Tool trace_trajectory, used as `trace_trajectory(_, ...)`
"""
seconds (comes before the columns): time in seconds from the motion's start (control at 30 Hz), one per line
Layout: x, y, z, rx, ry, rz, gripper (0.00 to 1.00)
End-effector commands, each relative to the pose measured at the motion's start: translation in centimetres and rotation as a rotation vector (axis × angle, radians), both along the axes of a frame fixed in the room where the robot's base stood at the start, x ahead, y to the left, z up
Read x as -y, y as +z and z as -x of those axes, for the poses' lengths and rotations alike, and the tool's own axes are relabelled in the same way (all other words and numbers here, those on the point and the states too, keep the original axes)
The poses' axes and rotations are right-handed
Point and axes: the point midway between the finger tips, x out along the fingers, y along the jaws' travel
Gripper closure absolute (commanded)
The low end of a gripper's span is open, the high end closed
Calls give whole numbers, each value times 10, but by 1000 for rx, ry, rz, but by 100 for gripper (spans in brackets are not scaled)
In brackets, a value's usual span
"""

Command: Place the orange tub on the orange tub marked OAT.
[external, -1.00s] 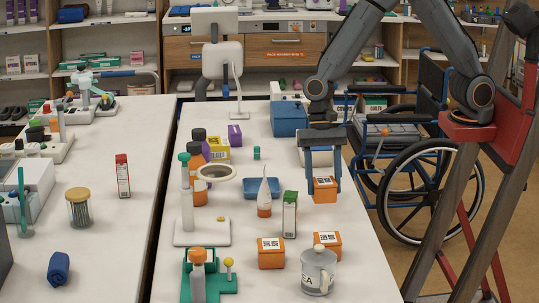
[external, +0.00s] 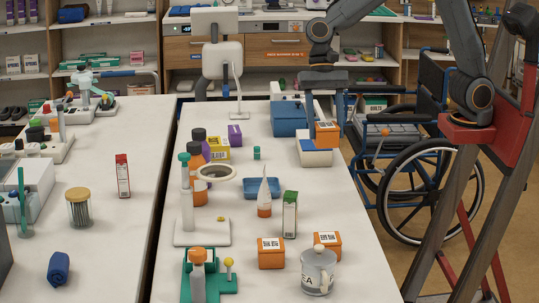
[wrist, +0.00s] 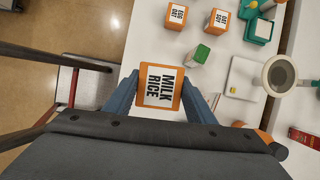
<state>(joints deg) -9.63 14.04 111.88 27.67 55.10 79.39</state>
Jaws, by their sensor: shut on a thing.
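My gripper (external: 326,122) is shut on an orange tub (external: 327,135), holding it in the air near the table's right edge, in front of the blue box. In the wrist view the held tub (wrist: 160,88) shows a MILK RICE label between the fingers (wrist: 159,92).
A ring stand (external: 203,238) is at left. A white-and-blue box (external: 314,157) lies below the held tub.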

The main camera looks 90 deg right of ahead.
Motion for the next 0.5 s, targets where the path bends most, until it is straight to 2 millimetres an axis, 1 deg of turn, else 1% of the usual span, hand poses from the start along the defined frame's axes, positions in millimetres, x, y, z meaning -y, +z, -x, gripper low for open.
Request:
trace_trajectory(0.03,-7,-2,-9,0,1,1,77)
trace_trajectory(0.27,-37,2,-42,1,-7,2,77)
trace_trajectory(0.37,-54,3,-59,2,-12,2,77)
trace_trajectory(0.47,-75,3,-76,0,-16,3,77)
trace_trajectory(0.5,-85,3,-84,0,-18,3,77)
